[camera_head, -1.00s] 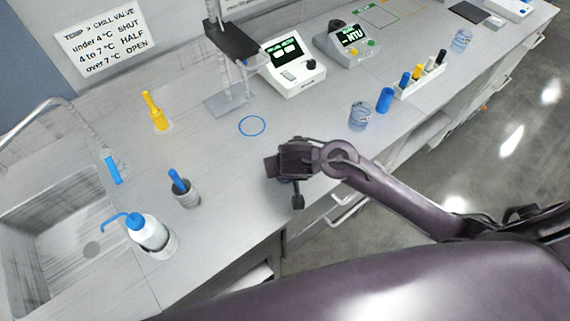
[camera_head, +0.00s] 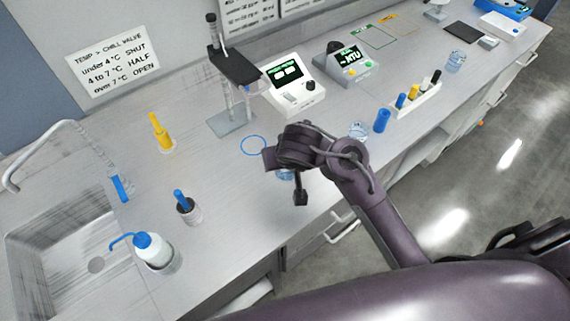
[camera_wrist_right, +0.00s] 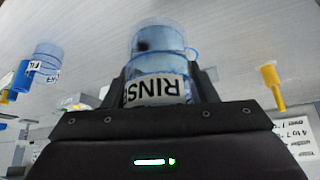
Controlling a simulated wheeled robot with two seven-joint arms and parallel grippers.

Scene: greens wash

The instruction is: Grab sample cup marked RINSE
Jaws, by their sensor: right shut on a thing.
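The clear blue sample cup marked RINSE (camera_wrist_right: 158,68) is between the fingers of my right gripper (camera_wrist_right: 160,85), its label upside down in the right wrist view. The gripper is shut on it. In the head view my right gripper (camera_head: 285,180) is over the front part of the counter, and only a bit of the cup (camera_head: 285,174) shows below it. The blue ring mark (camera_head: 253,146) on the counter is just behind and left of the gripper. My left gripper is not in view.
A second clear cup (camera_head: 358,130) stands right of my arm, beside a blue cylinder (camera_head: 382,120) and a rack (camera_head: 418,100). A stand (camera_head: 232,120) and a meter (camera_head: 295,85) are behind.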

